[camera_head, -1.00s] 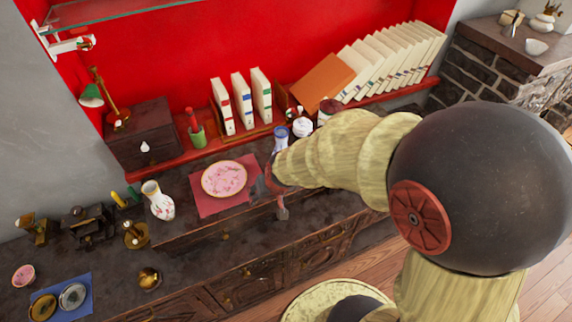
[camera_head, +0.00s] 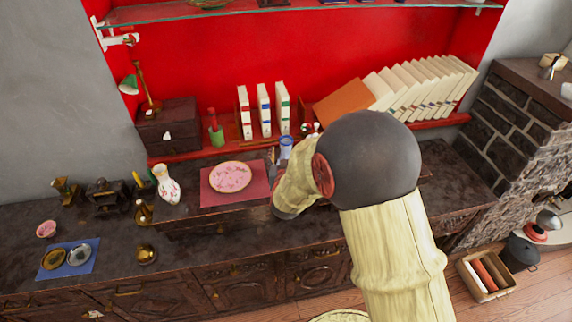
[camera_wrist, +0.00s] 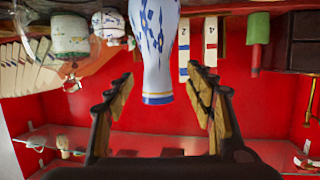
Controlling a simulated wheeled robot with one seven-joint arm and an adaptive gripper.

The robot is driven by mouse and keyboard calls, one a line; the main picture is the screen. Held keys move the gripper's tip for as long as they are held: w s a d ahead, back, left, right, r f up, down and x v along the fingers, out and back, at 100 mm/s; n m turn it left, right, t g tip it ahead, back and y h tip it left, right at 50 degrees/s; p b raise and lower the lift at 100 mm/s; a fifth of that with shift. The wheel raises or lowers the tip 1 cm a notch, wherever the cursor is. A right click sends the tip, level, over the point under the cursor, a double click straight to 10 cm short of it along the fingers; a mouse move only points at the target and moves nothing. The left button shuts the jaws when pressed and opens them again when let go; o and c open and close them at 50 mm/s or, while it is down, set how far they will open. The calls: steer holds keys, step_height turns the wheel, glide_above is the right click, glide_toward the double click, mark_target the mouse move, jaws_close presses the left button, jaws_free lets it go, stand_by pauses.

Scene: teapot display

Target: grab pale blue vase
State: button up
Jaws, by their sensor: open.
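The pale blue vase, white with blue markings, shows large and upside down in the wrist view (camera_wrist: 158,45). Its rim points down the picture between the two fingers of my gripper (camera_wrist: 161,76). The fingers stand open on either side of the vase, and I see gaps between them and it. In the head view the vase (camera_head: 286,147) is small, at the back of the counter just beyond my arm. There my gripper is mostly hidden behind my arm.
Ornate jars (camera_wrist: 70,36) stand beside the vase in the wrist view. White binders (camera_head: 264,109) stand behind it on the red ledge. A pink plate (camera_head: 230,176) and a floral vase (camera_head: 168,184) are to the left. A glass shelf (camera_head: 300,12) hangs above.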

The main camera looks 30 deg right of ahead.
mark_target(286, 153)
steer(key=x, duration=0.2)
steer(key=b+x, duration=0.1)
steer(key=x, duration=0.1)
steer(key=shift+d+f, duration=0.3)
steer(key=shift+f, duration=0.15)
steer(key=shift+w+d, duration=0.15)
steer(key=shift+w, duration=0.15)
steer(key=c, duration=0.4)
jaws_close()
